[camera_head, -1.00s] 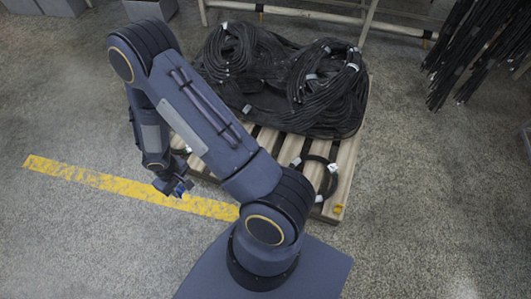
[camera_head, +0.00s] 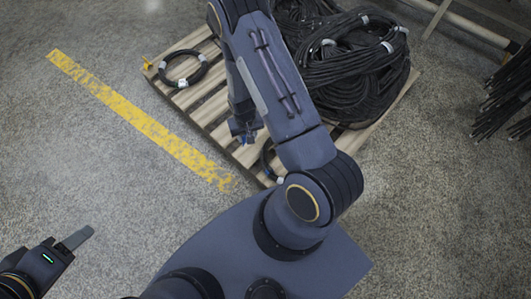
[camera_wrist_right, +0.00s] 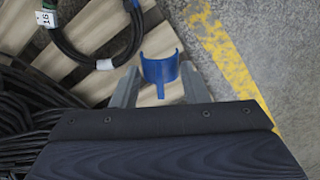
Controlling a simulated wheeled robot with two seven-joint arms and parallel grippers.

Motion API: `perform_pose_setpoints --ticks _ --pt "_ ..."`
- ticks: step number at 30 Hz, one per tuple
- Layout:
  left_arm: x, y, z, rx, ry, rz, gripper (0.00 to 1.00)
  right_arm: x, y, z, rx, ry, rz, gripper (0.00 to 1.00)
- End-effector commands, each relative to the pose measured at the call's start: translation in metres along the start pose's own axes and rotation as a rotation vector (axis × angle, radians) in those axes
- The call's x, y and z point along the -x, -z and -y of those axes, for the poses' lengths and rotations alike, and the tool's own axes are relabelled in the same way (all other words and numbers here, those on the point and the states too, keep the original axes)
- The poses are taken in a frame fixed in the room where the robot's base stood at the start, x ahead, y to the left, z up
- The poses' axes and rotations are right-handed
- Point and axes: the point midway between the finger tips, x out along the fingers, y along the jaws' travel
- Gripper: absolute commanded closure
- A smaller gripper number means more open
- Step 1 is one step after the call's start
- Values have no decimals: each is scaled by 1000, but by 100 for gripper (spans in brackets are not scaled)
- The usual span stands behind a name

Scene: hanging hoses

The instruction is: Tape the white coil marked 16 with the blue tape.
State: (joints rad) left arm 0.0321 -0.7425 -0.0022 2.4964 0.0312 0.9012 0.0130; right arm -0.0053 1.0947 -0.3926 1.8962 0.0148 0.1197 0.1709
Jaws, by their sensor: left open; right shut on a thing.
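A black coil tagged 16 (camera_wrist_right: 132,40) lies on the pallet slats in the upper left of the right wrist view, with a white 16 label and a pale band. In the head view a coil at the pallet's near corner (camera_head: 267,160) is partly hidden behind my right arm. My right gripper (camera_wrist_right: 158,78) is shut on a curved blue tape piece (camera_wrist_right: 160,68), its open side facing away from the gripper. The tape is apart from the coil in the picture. In the head view my right gripper (camera_head: 245,131) is over the pallet's edge. My left gripper (camera_head: 76,239) is open and empty over floor.
The wooden pallet (camera_head: 207,105) carries a large heap of black hoses (camera_head: 350,65) and another banded coil (camera_head: 183,68) at its far left. A yellow floor line (camera_head: 140,115) runs left of it. More hoses hang at the right (camera_head: 507,95). The left floor is clear.

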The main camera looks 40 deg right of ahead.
Motion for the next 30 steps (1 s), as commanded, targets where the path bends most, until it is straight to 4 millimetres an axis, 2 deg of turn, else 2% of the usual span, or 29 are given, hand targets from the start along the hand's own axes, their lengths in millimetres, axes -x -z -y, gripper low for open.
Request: perform_pose_setpoints --ticks 1,3,9,12,15,18,30 --pt "-29 -15 13 0 0 0 46 -41 3 -8 -40 -2 1 82" --pt "-48 -24 22 0 0 0 46 -70 6 -18 -89 -2 1 82" --pt "-94 -47 43 0 0 0 46 -140 17 -46 -212 -1 2 82" --pt "-108 -55 50 0 0 0 46 -163 21 -57 -255 -1 1 82" --pt "-117 -59 54 0 0 0 46 -177 23 -65 -284 0 2 82" --pt "-120 -61 55 0 0 0 46 -183 25 -68 -299 1 1 82" --pt "-120 -60 55 0 0 -1 46 -182 25 -70 -304 1 2 82"
